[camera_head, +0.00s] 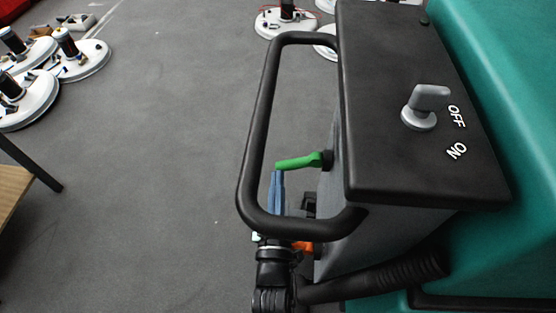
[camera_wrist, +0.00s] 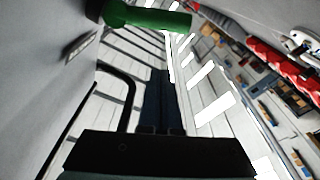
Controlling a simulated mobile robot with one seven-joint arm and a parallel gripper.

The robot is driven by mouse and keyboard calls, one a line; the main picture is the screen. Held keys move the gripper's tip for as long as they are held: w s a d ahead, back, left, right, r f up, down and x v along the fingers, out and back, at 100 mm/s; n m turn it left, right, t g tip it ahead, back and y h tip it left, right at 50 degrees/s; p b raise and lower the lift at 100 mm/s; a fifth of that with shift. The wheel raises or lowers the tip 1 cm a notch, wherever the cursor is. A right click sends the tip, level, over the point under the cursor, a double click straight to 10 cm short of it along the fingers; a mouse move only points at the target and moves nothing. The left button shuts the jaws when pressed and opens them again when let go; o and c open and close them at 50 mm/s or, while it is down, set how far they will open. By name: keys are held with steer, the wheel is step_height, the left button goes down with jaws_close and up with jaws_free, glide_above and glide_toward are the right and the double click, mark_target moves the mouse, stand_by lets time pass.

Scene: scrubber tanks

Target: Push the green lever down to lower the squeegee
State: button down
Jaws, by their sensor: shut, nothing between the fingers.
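The green lever (camera_head: 300,161) sticks out to the left from the side of the scrubber's black control box, inside the loop of the black handle. In the wrist view the lever (camera_wrist: 145,16) crosses the top of the picture, beyond my fingertips. My gripper (camera_head: 278,174) has blue-grey fingers, shut and empty, with their tips close to the lever's free end in the head view. In the wrist view my gripper (camera_wrist: 161,74) points toward the lever with an apparent gap. I cannot tell from the head view whether they touch. The squeegee is not visible.
The black handle (camera_head: 256,130) loops around the lever and my fingers. The control box (camera_head: 390,90) carries a grey OFF/ON knob (camera_head: 424,105). An orange part (camera_head: 302,247) shows below the handle, partly hidden. Open grey floor (camera_head: 150,180) lies to the left.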

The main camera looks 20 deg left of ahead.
steer(key=shift+v, duration=1.5)
